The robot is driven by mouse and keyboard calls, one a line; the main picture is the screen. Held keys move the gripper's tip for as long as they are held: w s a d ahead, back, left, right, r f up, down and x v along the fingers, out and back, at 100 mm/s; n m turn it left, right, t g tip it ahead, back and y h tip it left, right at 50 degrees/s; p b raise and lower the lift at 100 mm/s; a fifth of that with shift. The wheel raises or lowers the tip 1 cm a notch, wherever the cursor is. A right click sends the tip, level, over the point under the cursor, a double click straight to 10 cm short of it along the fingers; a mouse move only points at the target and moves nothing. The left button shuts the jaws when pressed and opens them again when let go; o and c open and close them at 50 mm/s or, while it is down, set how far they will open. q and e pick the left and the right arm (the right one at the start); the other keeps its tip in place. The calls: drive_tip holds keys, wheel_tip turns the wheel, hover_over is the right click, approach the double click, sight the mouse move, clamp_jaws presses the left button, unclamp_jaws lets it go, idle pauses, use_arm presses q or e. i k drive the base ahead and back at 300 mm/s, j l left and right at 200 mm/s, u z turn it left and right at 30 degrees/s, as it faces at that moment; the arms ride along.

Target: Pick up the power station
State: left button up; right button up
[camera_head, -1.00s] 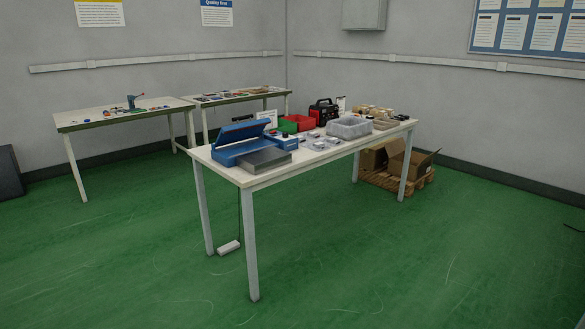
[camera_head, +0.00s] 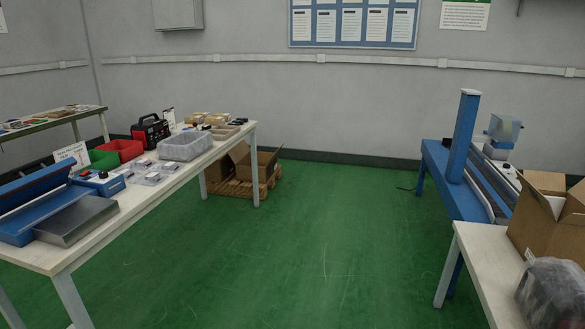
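The power station (camera_head: 151,132) is a black box-shaped unit with a top handle and some red on it. It stands upright near the back edge of the long white table (camera_head: 149,196), at the left of the head view. A red bin is to its left and a clear plastic tub is in front of it to the right. Its lower front is partly hidden by the things around it. Neither of my grippers shows in the head view.
On the table are a red bin (camera_head: 121,150), a clear tub (camera_head: 185,146) and a blue sealing machine (camera_head: 32,205). Cardboard boxes on a pallet (camera_head: 240,189) sit beyond the table. A blue conveyor (camera_head: 452,180) and another table (camera_head: 481,262) stand right. Green floor between is clear.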

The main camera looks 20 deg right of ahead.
sight(550, 292)
drive_tip(key=i+l+z, duration=0.1)
drive_tip(key=i+z, duration=1.35)
drive_tip(key=i, duration=0.15)
drive_tip(key=i+j+z, duration=0.15)
drive_tip(key=i+z, duration=0.35)
drive_tip(key=i+l+u, duration=0.1)
drive_tip(key=i, duration=0.4)
drive_tip(key=i+l+u, duration=0.1)
drive_tip(key=i, duration=0.4)
drive_tip(key=l+u, duration=0.1)
drive_tip(key=u, duration=7.7)
